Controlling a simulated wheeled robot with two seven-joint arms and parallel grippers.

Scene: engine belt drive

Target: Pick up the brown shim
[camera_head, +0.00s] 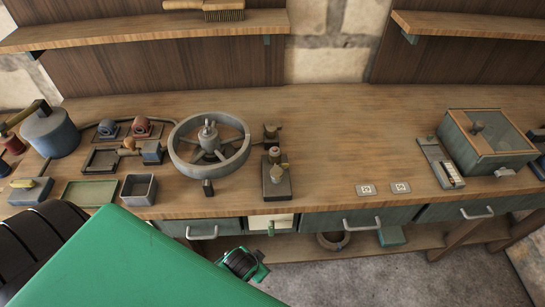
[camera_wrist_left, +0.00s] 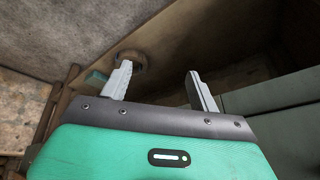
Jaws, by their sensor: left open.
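No piece on the bench can be clearly told as the brown shim in these views. A small dark block (camera_head: 207,187) lies in front of the large grey wheel (camera_head: 240,159), its colour hard to read. A dark stand with a tan-topped post (camera_head: 277,177) is right of the wheel. My left arm comes in from the lower left of the head view, in front of the bench; its fingers are not clear there. In the left wrist view my left gripper (camera_wrist_left: 160,76) is open and empty, with the lower shelf and drawer fronts beyond it. My right gripper is not in view.
A green tray (camera_head: 69,194) and a grey bin (camera_head: 139,178) stand at the bench's left front. A lidded box (camera_head: 468,130) is at the right. Drawer handles (camera_head: 362,226) project from the bench front. The bench's middle right is mostly clear. A ring (camera_head: 333,241) lies on the lower shelf.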

